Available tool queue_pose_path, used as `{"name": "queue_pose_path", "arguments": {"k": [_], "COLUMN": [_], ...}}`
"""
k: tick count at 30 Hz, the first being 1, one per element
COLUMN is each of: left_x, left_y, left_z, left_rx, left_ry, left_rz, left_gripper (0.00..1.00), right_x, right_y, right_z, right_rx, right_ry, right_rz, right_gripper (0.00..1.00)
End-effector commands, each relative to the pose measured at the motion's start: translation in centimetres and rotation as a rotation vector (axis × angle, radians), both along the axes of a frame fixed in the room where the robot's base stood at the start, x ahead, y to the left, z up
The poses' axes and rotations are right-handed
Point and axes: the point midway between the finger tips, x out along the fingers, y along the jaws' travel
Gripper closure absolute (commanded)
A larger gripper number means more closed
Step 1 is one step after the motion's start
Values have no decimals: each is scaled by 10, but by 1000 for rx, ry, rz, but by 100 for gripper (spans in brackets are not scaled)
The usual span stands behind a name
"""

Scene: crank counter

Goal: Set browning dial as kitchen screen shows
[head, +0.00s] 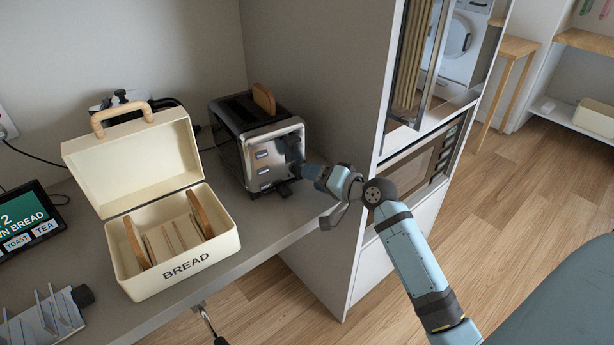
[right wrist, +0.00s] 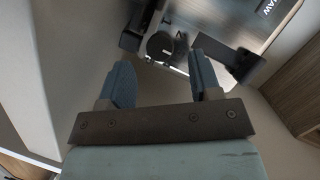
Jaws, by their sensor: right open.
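The chrome and black toaster (head: 228,150) stands at the back right of the counter, with a bread slice (head: 264,98) upright in its slot. Its front face has several buttons (head: 262,154). My right gripper (head: 293,168) is at the right side of that face and hides part of it. In the right wrist view, my right gripper (right wrist: 163,58) is open, and a dark round dial (right wrist: 160,44) shows beyond and between its fingertips. I cannot tell whether they touch it, and its setting is unreadable. The kitchen screen (head: 28,225), cut by the left edge, shows "2", "N BREAD", "TOAST" and "TEA".
An open cream bread box (head: 185,268) with bread slices stands left of the toaster. A grey slotted rack (head: 45,318) is at the lower left. A tall cabinet side (head: 318,110) rises close right of the toaster. The counter strip in front of the toaster is clear.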

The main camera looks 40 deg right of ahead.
Motion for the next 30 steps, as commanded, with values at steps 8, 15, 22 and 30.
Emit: {"name": "queue_pose_path", "arguments": {"k": [8, 15, 22, 30], "left_x": [1, 1, 1, 1], "left_y": [-1, -1, -1, -1], "left_z": [0, 1, 1, 4], "left_rx": [-2, -4, -4, -4], "left_ry": [-5, -5, -5, -6], "left_rz": [-1, -1, -1, -1], "left_gripper": [57, 57, 57, 57], "right_x": [26, 28, 28, 28], "right_y": [8, 9, 9, 9], "right_z": [-6, -7, -7, -6], "right_rx": [-1, -2, -2, -11], "right_ry": [0, 0, 0, 1], "right_rz": [0, 0, 0, 0], "right_gripper": [42, 42, 79, 92]}}
